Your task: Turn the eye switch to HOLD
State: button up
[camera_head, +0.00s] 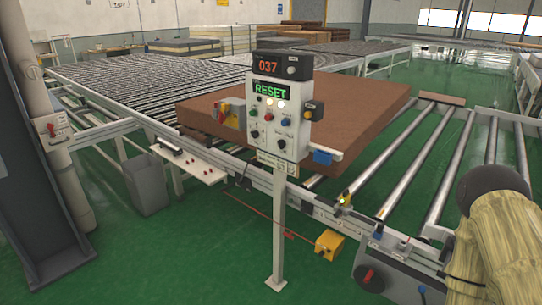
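A grey control panel (280,117) stands upright on a post in the middle of the view. Its upper display (268,66) reads 037 in red, and its lower display (270,90) reads RESET in green. Below are lit buttons, coloured buttons and small dark knobs, including a left knob (254,134) and a right knob (282,143). Their labels are too small to read, so I cannot tell which is the eye switch or where it points. My gripper is not in view.
A large brown mattress-like slab (365,100) lies on the conveyor behind the panel. Bare rollers (450,160) run to the right. A yellow box (329,244) sits on the green floor near the conveyor's foot. A grey bin (147,184) stands left. Floor around the panel's post is mostly clear.

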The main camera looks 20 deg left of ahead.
aim_at(281, 143)
jog(key=u, duration=0.45)
jog(key=i, duration=0.7)
jog(key=u, duration=0.6)
